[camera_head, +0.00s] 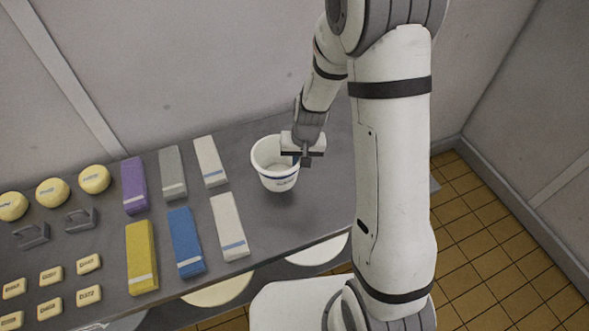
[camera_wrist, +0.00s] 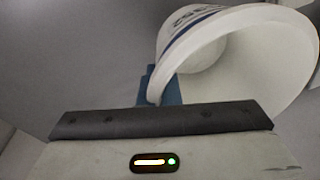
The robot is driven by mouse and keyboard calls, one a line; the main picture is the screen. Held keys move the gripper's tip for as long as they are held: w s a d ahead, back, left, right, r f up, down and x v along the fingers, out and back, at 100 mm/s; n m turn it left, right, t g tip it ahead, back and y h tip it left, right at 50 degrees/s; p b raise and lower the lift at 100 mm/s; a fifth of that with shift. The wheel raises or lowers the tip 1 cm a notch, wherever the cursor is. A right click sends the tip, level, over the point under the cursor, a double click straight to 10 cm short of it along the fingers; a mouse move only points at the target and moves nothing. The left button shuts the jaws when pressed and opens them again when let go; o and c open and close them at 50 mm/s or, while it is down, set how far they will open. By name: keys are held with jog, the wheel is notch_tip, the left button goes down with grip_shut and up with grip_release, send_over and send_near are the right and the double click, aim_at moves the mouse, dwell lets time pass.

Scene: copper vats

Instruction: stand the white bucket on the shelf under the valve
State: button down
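The white bucket (camera_head: 274,183) is at the right part of the grey bench, its open mouth up, with dark print and a blue line on its side. My gripper (camera_head: 298,160) is at the right side of its rim. In the wrist view the bucket (camera_wrist: 255,55) fills the upper right, and its rim runs down between the blue fingers (camera_wrist: 163,92), which look closed on it. A dark shadow lies below the bucket; I cannot tell whether it touches the bench. No valve or shelf under one is recognisable in either view.
The grey bench (camera_head: 300,222) holds several coloured blocks (camera_head: 185,242), round yellow pieces (camera_head: 53,192), small yellow blocks (camera_head: 88,264) and grey brackets (camera_head: 81,219) on the left. Bare bench surrounds the bucket. Walls stand behind, and tiled floor (camera_head: 480,230) is open at right.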

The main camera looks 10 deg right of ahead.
aim_at(278, 166)
jog(key=shift+s+f, duration=0.1)
jog(key=shift+f, duration=2.35)
jog(key=shift+f+b, duration=0.25)
jog(key=shift+b, duration=0.1)
jog(key=c, duration=1.6)
grip_release()
jog(key=shift+r, duration=0.1)
jog(key=shift+c, duration=0.2)
